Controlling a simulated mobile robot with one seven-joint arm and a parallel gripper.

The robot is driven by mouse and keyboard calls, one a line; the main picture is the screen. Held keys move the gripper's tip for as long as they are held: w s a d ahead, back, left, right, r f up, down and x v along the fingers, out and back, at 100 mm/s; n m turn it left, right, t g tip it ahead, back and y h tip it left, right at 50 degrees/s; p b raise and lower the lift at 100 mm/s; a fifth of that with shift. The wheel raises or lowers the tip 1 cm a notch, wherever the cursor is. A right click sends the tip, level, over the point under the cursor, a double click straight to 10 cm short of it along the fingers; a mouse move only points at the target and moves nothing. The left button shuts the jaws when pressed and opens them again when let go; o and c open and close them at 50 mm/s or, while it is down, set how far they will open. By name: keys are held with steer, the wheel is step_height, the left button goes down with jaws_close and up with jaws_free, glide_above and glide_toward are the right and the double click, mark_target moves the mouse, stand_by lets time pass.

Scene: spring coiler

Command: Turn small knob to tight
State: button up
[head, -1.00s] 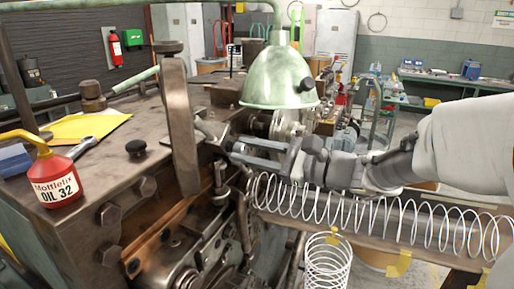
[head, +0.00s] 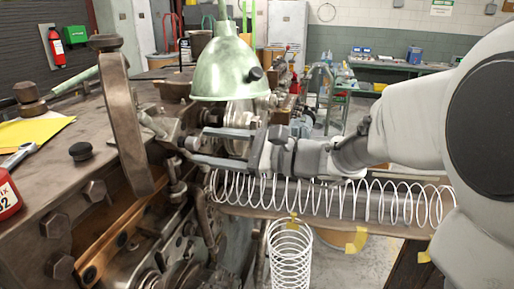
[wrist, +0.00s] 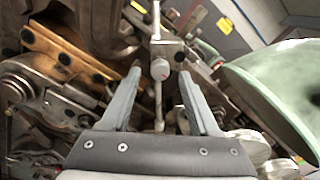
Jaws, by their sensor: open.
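My gripper (wrist: 159,75) is open, with one finger on either side of the knob in that view. Whether the fingers reach the knob's depth I cannot tell; no contact shows. In the head view my gripper (head: 197,145) points left at the machine beside the upright lever, and a small grey part (head: 192,144), perhaps the knob, shows between its fingertips.
A green lamp shade (head: 222,68) hangs just above and behind my gripper, and fills the right of the wrist view. A heavy upright lever (head: 127,125) stands left of the fingertips. A long coiled spring (head: 330,198) lies below my arm.

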steer(key=v, duration=1.5)
steer(key=shift+b, duration=0.3)
steer(key=shift+s, duration=0.1)
steer(key=s+a+f+n+g+h, duration=0.45)
steer(key=s+f+n+h, duration=0.3)
steer(key=s, duration=0.35)
steer(key=s+d+f+n+t+h, duration=0.2)
steer(key=s+d+n+t+h, duration=0.1)
steer(key=d+n+h, duration=0.4)
steer(key=shift+d+f+n+t+h+p, duration=0.4)
steer(key=shift+d+t+h, duration=0.25)
steer(key=shift+d+h, duration=0.55)
steer(key=shift+a, duration=0.1)
steer(key=shift+c, duration=1)
